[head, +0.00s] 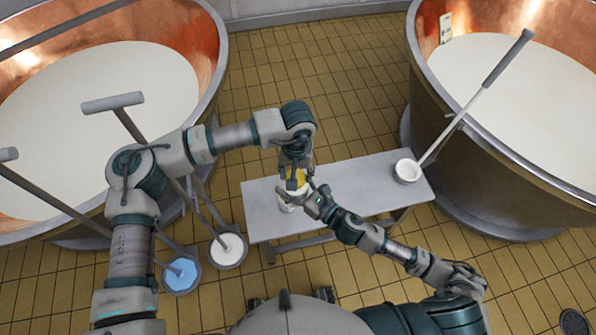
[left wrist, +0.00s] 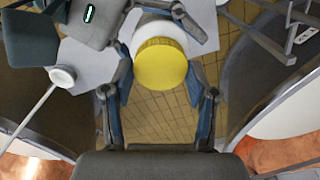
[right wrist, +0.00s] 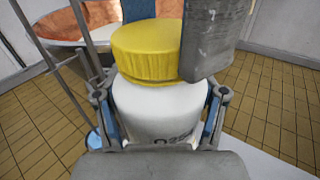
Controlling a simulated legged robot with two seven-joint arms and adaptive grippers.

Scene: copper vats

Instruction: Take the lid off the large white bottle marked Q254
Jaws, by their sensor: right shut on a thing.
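The large white bottle (head: 286,206) with its yellow lid (head: 299,176) is over the left part of the grey bench. My right gripper (head: 298,194) is shut on the bottle body; the right wrist view shows a finger on each side of the white bottle (right wrist: 155,108) and a partly covered dark label. The yellow lid (right wrist: 147,52) sits on top. My left gripper (head: 295,181) is above, pointing down, open, with its fingers on both sides of the lid (left wrist: 160,64) in the left wrist view. Whether they touch it is unclear. Whether the bottle touches the bench is hidden.
Copper vats stand left (head: 205,75) and right (head: 480,150). Blue (head: 181,274) and white (head: 227,248) buckets stand on the floor at left.

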